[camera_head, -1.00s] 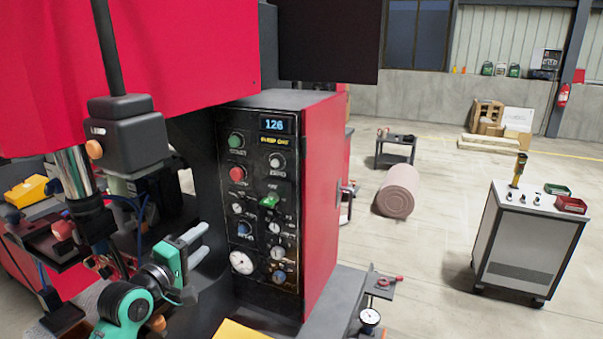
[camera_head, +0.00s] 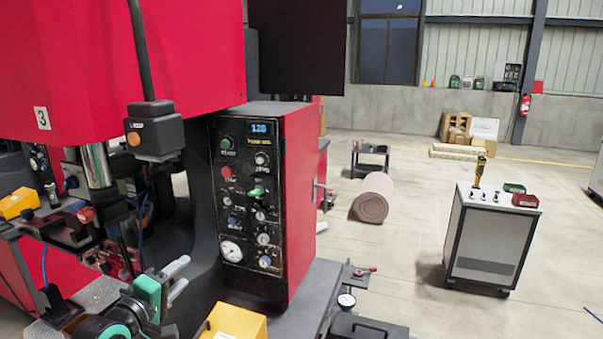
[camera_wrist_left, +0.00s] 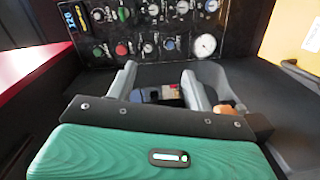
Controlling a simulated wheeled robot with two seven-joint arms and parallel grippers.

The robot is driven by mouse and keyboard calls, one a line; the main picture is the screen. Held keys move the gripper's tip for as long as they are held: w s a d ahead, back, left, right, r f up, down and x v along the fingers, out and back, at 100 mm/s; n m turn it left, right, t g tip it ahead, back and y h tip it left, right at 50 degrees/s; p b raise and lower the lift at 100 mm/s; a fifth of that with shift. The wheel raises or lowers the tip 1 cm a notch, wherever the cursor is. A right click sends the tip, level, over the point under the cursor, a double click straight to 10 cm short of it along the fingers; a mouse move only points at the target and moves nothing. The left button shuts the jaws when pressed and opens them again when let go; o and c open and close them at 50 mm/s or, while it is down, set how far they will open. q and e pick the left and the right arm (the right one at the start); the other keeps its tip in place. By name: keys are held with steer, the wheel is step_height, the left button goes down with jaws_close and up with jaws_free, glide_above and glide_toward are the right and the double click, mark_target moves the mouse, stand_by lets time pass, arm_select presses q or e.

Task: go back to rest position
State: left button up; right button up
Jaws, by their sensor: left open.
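My left gripper (camera_head: 180,279), green and black with two grey fingers, is low at the left of the head view, in front of the machine's control panel (camera_head: 246,200). In the left wrist view the gripper's fingers (camera_wrist_left: 160,88) are apart with nothing held between them. The panel, with its buttons, knobs and gauge, shows beyond the fingers there. My right gripper is in neither view.
The red machine (camera_head: 300,190) fills the left side. A yellow box (camera_head: 235,322) and a black case (camera_head: 368,328) are at the bottom. A grey cabinet (camera_head: 487,240) stands right; a brown roll (camera_head: 373,197) lies on open floor.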

arm_select(q)
steer(key=s+d+f+m+g+y, duration=0.2)
steer(key=s+f+m+g, duration=0.2)
steer(key=s+f, duration=0.5)
steer(key=s+d+f+m+g+y, duration=0.1)
steer(key=s+d+f+m+g, duration=0.15)
steer(key=s+f, duration=0.6)
steer(key=s+f+m+g+y, duration=0.1)
steer(key=s+f+m+g, duration=0.3)
steer(key=s, duration=0.5)
steer(key=s+f+m+g+y, duration=0.25)
steer(key=s+f, duration=0.35)
steer(key=s, duration=0.3)
step_height(320, 180, down, 30)
steer(key=g, duration=0.1)
steer(key=s+a+f, duration=0.2)
steer(key=s+f, duration=0.8)
steer(key=s+a+f+g, duration=0.1)
steer(key=s+a+f, duration=0.1)
steer(key=s+f, duration=0.7)
steer(key=shift+s+a+f+g, duration=0.15)
steer(key=shift+s+f+g, duration=0.2)
steer(key=shift+f, duration=0.6)
